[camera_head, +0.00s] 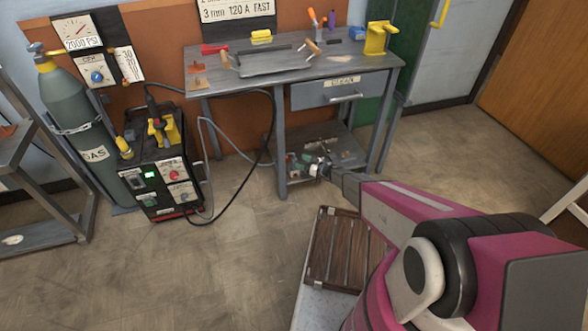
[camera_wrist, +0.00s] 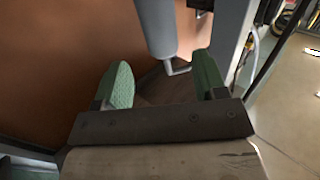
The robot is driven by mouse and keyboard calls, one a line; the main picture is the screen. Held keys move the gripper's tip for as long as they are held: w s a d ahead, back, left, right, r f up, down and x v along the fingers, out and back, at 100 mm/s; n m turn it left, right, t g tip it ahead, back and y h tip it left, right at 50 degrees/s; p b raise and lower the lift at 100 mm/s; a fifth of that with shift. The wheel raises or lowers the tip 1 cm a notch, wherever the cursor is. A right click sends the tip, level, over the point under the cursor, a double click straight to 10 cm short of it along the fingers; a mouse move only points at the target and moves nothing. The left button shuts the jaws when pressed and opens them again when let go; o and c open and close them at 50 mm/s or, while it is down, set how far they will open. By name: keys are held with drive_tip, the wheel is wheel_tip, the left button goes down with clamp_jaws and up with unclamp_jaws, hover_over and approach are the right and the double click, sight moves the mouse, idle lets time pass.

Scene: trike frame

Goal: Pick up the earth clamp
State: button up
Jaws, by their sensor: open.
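I cannot tell for certain which thing is the earth clamp. A yellow clamp-like thing (camera_head: 163,128) rests on top of the black welding machine (camera_head: 160,170), with a dark cable by it. My gripper (camera_head: 316,168) is small in the head view, in front of the workbench's lower shelf and well to the right of the machine. In the wrist view my gripper (camera_wrist: 163,78) shows two green-padded fingers, spread apart with nothing held between them. An orange-brown panel and a grey post lie beyond the fingers. No clamp is clear in that view.
The workbench (camera_head: 290,68) carries tools and a yellow stand (camera_head: 377,38). Its legs and lower shelf are close to my gripper. Black and grey cables (camera_head: 235,165) hang between machine and bench. A gas cylinder (camera_head: 78,120) stands left. A slatted wooden crate (camera_head: 335,250) sits below my arm.

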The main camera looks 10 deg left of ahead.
drive_tip(key=shift+x, duration=3.35)
drive_tip(key=shift+s+f, duration=0.1)
drive_tip(key=shift+s, duration=0.05)
drive_tip(key=c, duration=1)
